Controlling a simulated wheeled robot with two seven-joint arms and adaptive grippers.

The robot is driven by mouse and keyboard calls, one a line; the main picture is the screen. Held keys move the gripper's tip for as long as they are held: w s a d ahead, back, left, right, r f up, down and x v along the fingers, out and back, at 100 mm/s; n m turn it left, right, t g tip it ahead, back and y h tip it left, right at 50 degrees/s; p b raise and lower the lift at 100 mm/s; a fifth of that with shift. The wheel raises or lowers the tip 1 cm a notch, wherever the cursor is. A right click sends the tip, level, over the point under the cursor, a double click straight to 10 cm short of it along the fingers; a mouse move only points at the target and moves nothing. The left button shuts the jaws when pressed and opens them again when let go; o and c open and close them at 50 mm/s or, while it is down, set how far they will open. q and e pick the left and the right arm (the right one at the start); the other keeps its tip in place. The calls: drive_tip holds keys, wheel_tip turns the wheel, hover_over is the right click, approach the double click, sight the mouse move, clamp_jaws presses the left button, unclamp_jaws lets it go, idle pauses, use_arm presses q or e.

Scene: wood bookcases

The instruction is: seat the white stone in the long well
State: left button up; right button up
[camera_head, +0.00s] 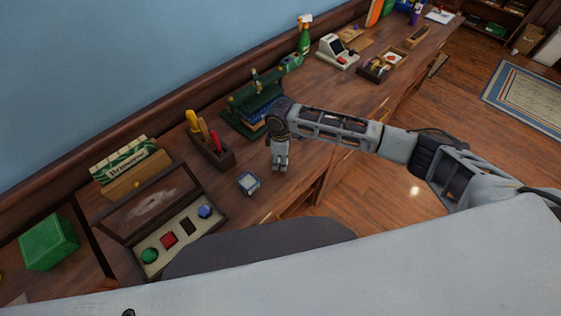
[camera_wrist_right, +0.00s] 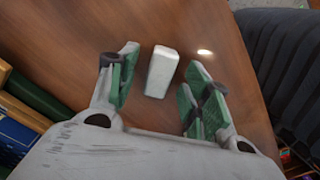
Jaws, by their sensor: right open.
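The white stone (camera_wrist_right: 161,72) is a pale, longish block lying on the wooden desk in the right wrist view. My right gripper (camera_wrist_right: 160,88) is open, with its green-padded fingers on either side of the stone and a gap showing at each side. The open case (camera_head: 178,251) at lower left holds a green stone (camera_head: 150,255), a red stone (camera_head: 168,239) and a blue stone (camera_head: 205,212). A dark, empty well (camera_head: 187,226) lies between red and blue. My left gripper is out of view.
A small square pale-topped object (camera_head: 248,182) lies between gripper and case. The case's raised lid (camera_head: 152,203), a tool holder (camera_head: 212,150) and a green book rack (camera_head: 250,108) stand along the back. A dark chair (camera_head: 260,246) is at the front edge. A green box (camera_head: 48,242) is far left.

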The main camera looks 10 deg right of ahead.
idle(0.3)
clamp_jaws()
drive_tip(key=shift+r, duration=0.2)
wheel_tip(320, 180, up, 10)
drive_tip(key=shift+f, duration=0.15)
idle(0.7)
idle(0.3)
